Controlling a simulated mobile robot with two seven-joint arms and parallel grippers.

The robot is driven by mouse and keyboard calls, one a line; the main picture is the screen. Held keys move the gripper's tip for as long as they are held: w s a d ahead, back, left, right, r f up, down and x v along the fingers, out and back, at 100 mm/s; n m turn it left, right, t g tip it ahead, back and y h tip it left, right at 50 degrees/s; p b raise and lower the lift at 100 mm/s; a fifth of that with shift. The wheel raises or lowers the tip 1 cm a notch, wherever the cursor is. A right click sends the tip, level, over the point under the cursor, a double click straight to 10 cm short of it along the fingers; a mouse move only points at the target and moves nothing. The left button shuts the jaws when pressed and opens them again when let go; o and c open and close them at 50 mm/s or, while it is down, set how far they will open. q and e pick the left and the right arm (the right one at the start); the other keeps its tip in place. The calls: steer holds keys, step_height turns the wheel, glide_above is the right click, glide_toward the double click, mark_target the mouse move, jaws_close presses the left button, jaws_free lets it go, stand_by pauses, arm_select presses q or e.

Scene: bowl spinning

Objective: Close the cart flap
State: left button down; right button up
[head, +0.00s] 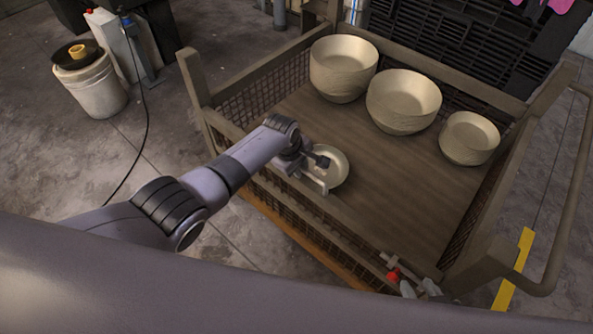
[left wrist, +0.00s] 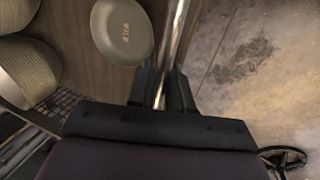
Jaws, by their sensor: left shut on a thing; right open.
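The cart (head: 400,195) is a brown crate with mesh sides and a wooden deck. Its near side, with a long rail and mesh (head: 345,245), faces me; I cannot tell exactly how far its flap is tilted. My left gripper (head: 318,174) is at this side, in front of a small pale bowl (head: 338,168). In the left wrist view, its fingers (left wrist: 162,92) are shut around a shiny metal bar (left wrist: 174,40), apparently part of the flap. My right gripper (head: 405,279) is open near the cart's near right corner, partly hidden by my body.
Three stacks of pale bowls, left (head: 342,70), middle (head: 403,103) and right (head: 469,139), stand along the deck's far side. A tubular handle (head: 562,235) is at the right. A white bucket (head: 93,85) stands on the floor at left. Open floor lies left of the cart.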

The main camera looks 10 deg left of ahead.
arm_select(q)
steer(key=shift+w, duration=0.35)
steer(key=shift+w+d+r, duration=0.1)
steer(key=c, duration=1.4)
jaws_free()
steer(key=shift+c, duration=0.2)
steer(key=shift+o, duration=1.4)
steer(key=shift+w, duration=0.1)
